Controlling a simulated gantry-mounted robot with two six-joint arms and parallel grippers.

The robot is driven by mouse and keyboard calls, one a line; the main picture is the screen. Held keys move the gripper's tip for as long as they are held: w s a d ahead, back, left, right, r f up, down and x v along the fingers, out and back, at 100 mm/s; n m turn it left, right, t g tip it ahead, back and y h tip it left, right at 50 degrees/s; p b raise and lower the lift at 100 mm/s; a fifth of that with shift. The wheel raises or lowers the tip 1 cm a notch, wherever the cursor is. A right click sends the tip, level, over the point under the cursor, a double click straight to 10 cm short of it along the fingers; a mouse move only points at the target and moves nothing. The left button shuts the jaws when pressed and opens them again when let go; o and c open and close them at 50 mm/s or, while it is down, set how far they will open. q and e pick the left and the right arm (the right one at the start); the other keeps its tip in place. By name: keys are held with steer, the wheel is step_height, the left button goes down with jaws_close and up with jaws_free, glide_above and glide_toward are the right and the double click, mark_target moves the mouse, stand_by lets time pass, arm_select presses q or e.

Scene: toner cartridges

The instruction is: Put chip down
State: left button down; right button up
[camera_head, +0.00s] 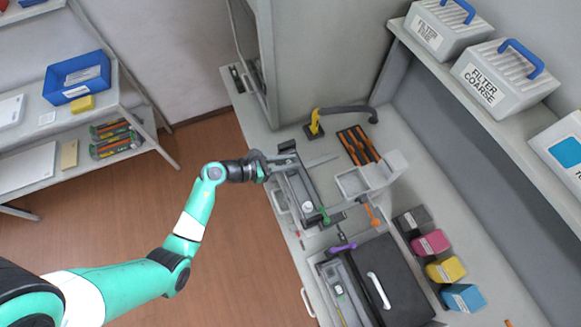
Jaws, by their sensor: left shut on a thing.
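My left arm comes in from the left, and its gripper (283,158) is shut over the bench, at the upper end of a long dark fixture (304,192). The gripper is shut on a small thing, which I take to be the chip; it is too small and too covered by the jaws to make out. A thin grey strip (322,160) shows just right of the fingers; I cannot tell whether it touches them. My right gripper is not in view.
Black, magenta, yellow and cyan cartridges (431,243) stand in a row at the right. A black case (395,280) is at the bench's front.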

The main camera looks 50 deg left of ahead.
mark_target(290, 171)
arm_select(q)
steer(key=f, duration=0.2)
steer(key=f+b, duration=0.1)
steer(key=shift+w+d+f, duration=0.15)
steer(key=shift+w+f, duration=0.05)
steer(key=shift+f, duration=0.2)
steer(key=shift+r, duration=0.1)
steer(key=shift+b, duration=0.3)
steer(key=shift+f, duration=0.25)
steer(key=c, duration=0.8)
jaws_free()
steer(key=shift+o, duration=0.2)
steer(key=shift+r, duration=0.1)
